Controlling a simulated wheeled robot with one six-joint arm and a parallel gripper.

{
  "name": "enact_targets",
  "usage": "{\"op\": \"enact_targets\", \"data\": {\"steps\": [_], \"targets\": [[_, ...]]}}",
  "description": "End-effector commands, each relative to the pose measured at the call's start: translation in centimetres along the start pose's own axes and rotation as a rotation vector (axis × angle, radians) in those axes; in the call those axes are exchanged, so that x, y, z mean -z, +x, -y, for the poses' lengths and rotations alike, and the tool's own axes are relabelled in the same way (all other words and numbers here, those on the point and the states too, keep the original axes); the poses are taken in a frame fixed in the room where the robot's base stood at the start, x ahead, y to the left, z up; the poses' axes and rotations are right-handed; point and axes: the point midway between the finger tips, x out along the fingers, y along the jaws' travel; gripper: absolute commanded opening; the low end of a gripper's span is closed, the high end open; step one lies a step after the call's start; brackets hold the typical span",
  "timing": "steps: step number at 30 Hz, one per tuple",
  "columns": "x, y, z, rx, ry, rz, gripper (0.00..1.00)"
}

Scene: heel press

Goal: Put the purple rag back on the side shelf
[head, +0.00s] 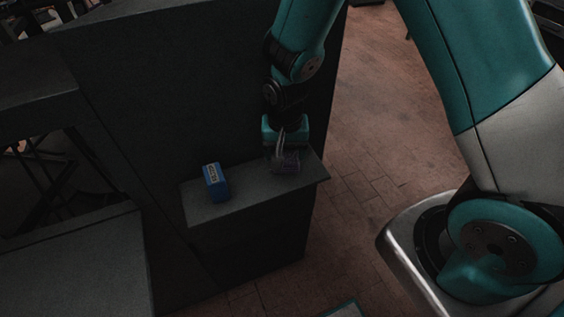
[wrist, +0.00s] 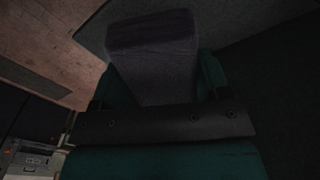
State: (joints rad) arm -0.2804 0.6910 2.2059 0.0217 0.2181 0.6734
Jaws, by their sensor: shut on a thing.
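The purple rag (head: 288,163) is a small dark folded block at the right part of the side shelf (head: 245,193). My gripper (head: 281,153) points down over the shelf and is shut on the rag. The rag is at the level of the shelf top; I cannot tell whether it touches it or hangs just above. In the wrist view the rag (wrist: 155,60) shows large and dim in front of my gripper. The fingertips are mostly hidden there.
A blue box (head: 215,182) with a pale label stands on the shelf, left of the rag with a gap between. A tall dark panel (head: 180,90) rises behind the shelf. Brick-like floor (head: 385,150) lies open to the right.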

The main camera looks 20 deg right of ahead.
Motion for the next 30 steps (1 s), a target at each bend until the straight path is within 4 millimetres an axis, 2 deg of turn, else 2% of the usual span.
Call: {"op": "enact_targets", "data": {"steps": [1,7,13,25,26,28,30], "targets": [[0.1,0.8,-0.1,0.000,0.003,-0.001,0.47],[0.0,2.0,-0.1,0.000,0.002,0.000,0.47],[-0.2,5.0,0.2,0.000,-0.003,0.000,0.47],[-0.2,5.2,0.4,0.000,-0.006,0.000,0.47],[-0.2,5.1,0.4,0.000,-0.005,-0.001,0.76],[-0.1,5.0,0.4,0.000,-0.005,-0.001,0.92],[-0.1,5.0,0.4,0.000,-0.005,-0.001,0.95]]}}
